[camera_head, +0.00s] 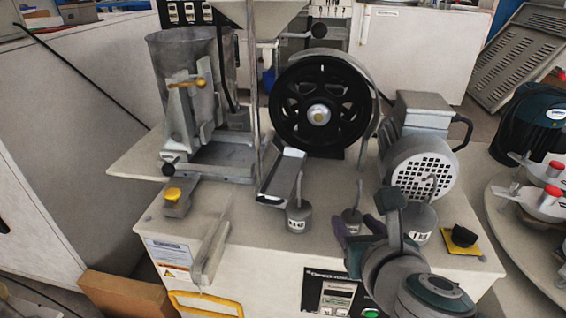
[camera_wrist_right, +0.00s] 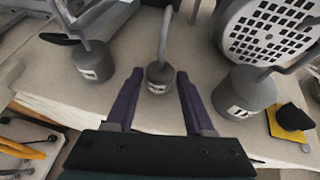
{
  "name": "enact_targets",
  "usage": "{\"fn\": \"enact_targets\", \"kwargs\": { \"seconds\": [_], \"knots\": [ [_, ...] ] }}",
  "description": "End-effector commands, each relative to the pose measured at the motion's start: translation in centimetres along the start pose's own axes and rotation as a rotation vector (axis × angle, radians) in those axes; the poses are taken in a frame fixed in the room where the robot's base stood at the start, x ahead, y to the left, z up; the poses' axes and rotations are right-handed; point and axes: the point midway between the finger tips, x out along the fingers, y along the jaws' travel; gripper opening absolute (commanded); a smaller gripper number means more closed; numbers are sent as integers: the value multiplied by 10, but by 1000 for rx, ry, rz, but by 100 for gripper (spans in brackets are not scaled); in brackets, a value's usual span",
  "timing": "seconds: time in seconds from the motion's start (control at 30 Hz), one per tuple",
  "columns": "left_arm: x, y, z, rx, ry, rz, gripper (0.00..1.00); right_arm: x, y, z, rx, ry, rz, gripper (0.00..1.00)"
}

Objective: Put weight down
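Several grey cylindrical weights with hooked rods stand upright on the white machine top. In the head view the left weight (camera_head: 298,217) and middle weight (camera_head: 352,222) are near the front edge, and the right weight (camera_head: 421,222) is partly behind my right arm. My right gripper (camera_head: 356,221) reaches in from the front right. Its purple fingers are open on either side of the middle weight. The right wrist view shows the middle weight (camera_wrist_right: 159,77) upright just between the fingertips (camera_wrist_right: 160,76), with gaps at both sides. My left gripper is not in view.
A black wheel (camera_head: 320,103) and a grey motor (camera_head: 421,165) stand behind the weights. A metal chute (camera_head: 281,176) is to their left. A yellow pad with a black knob (camera_head: 461,239) lies at the right. The front panel has a green button (camera_head: 371,313).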

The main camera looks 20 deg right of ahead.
Motion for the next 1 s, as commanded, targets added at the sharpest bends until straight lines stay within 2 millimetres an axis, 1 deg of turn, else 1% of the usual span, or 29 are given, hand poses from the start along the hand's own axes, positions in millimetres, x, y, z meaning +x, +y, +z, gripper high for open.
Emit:
{"fn": "enact_targets", "kwargs": {
  "seconds": [0.03, 0.13, 0.17, 0.37, 0.47, 0.57, 0.8, 0.9, 1.0],
  "knots": [
    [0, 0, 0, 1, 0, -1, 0, 0, 0, 0, 0, 0, 0, 60],
    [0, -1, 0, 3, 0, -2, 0, 0, 0, 0, 0, 0, 0, 72],
    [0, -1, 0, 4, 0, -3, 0, 0, 0, 0, 0, 0, 0, 74],
    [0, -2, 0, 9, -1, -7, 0, 0, 0, 0, 0, 0, 0, 74],
    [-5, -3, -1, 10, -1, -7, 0, -3, 0, 5, -1, 0, 0, 74],
    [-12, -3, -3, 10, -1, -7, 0, -16, 0, 4, 0, 3, 1, 74],
    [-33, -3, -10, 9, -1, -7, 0, -71, 0, 5, 1, 5, -1, 74],
    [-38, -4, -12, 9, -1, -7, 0, -91, 0, 5, 1, 4, 0, 74],
    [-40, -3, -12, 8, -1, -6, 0, -107, 0, 3, 1, 3, 0, 74]
  ]
}}
